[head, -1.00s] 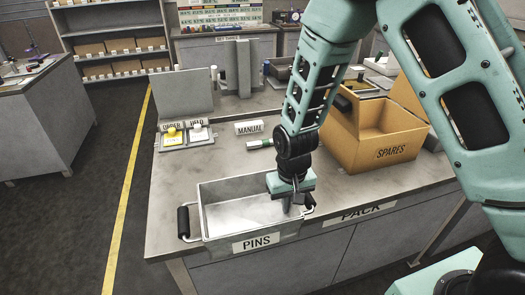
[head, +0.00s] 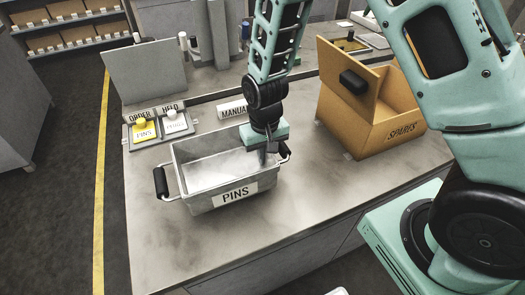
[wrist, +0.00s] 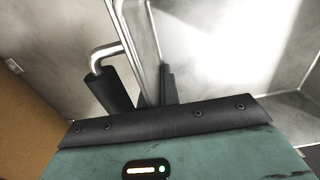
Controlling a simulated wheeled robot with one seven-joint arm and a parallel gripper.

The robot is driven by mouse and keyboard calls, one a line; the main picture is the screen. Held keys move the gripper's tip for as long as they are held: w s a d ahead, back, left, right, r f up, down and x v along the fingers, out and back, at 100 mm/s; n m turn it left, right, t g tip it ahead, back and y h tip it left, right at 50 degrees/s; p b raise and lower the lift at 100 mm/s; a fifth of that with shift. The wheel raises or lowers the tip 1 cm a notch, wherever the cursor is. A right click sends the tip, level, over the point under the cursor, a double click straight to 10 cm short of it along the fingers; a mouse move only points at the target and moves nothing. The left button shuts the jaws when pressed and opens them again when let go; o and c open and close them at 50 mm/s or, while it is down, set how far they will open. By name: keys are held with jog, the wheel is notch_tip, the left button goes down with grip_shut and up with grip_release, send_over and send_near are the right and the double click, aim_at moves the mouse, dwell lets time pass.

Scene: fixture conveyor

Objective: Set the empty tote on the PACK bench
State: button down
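The grey metal tote (head: 190,193), labelled PINS, is upright over the PACK bench (head: 325,195), behind its front edge. Its inside looks empty. A black-gripped handle shows at its left end, another at its right. I cannot tell whether its base touches the bench top. My gripper (head: 270,153) is at the tote's right end, pointing down, and appears shut on the wall there.
A tan SPARES box (head: 375,125) with a raised flap stands to the right. Bench top in front and to the right is clear.

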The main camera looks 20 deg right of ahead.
jog(key=shift+s+r, duration=0.1)
jog(key=shift+f+b, duration=0.65)
jog(key=shift+f, duration=0.55)
jog(key=shift+f+b, duration=0.45)
jog(key=shift+f, duration=0.2)
jog(key=c, duration=1.6)
grip_release()
jog(key=shift+o, duration=0.2)
jog(key=shift+s, duration=0.1)
notch_tip(320, 180, up, 18)
jog(key=shift+f+b, duration=0.25)
jog(key=shift+b, duration=0.25)
